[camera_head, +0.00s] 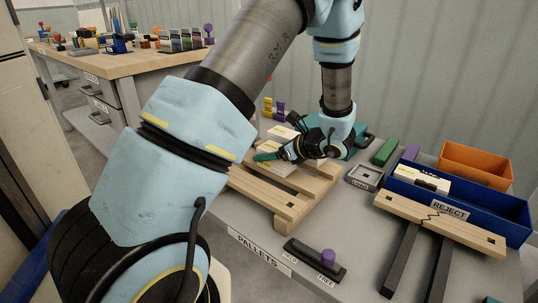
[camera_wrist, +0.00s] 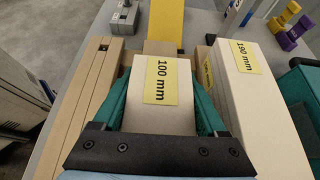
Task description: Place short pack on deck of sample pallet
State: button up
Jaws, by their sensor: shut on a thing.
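The short pack, a cream block with a yellow "100 mm" label (camera_wrist: 160,82), sits between the green fingers of my gripper (camera_wrist: 162,100). My gripper (camera_head: 268,157) is shut on it, low over the wooden sample pallet (camera_head: 290,206). In the head view the pack (camera_head: 276,170) shows partly below the fingers. I cannot tell whether its underside touches the deck slats. Pallet boards (camera_wrist: 88,100) show to the left.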

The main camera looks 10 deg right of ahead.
jog(key=shift+f, duration=0.15)
jog(key=o, duration=1.6)
jog(key=shift+c, duration=0.2)
